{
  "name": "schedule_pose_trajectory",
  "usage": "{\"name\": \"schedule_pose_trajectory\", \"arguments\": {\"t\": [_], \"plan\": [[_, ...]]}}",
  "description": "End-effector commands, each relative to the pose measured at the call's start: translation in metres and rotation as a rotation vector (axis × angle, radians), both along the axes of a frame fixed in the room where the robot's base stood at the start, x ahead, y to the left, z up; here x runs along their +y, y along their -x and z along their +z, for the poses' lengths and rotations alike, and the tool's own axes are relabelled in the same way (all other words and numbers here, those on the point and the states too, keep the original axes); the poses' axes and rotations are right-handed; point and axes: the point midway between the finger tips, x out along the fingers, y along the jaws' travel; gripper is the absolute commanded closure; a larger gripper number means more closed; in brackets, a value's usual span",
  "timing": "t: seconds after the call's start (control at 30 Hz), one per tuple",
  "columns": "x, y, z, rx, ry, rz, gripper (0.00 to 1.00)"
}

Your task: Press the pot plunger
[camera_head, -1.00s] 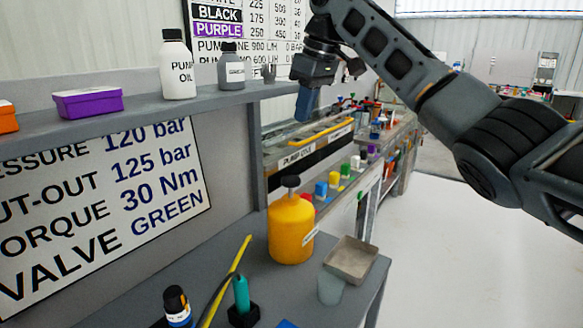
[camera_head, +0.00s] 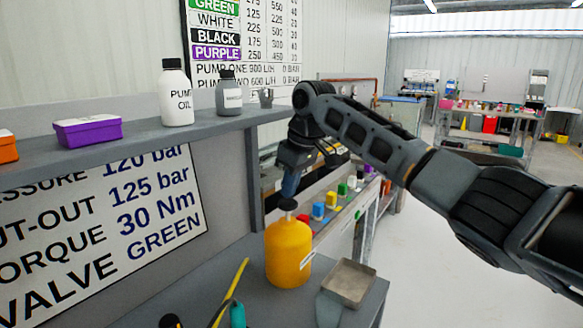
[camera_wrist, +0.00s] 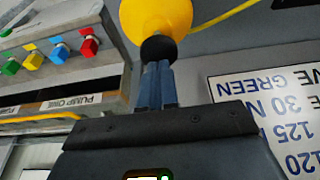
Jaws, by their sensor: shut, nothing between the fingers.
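The pot is a yellow rounded container (camera_head: 288,252) standing upright near the right end of the grey bench in the head view. Its dark plunger knob (camera_head: 287,204) sticks up from the top. My gripper (camera_head: 289,190) is directly above the knob, pointing down, with blue fingers shut and empty. In the wrist view the shut fingers (camera_wrist: 157,66) meet or nearly meet the dark knob (camera_wrist: 158,46), with the yellow pot (camera_wrist: 157,15) beyond it. I cannot tell for certain whether they touch.
A shelf (camera_head: 130,135) with a pump oil bottle (camera_head: 176,94), grey bottle (camera_head: 228,95) and purple box (camera_head: 88,131) runs behind.

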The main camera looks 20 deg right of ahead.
Motion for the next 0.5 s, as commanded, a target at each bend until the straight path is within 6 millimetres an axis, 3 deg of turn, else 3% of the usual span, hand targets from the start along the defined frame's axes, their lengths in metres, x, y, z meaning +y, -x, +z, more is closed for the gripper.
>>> {"name": "schedule_pose_trajectory", "arguments": {"t": [0.5], "plan": [[0.0002,0.0003,-0.0105,0.001,-0.001,0.0,1.0]]}}
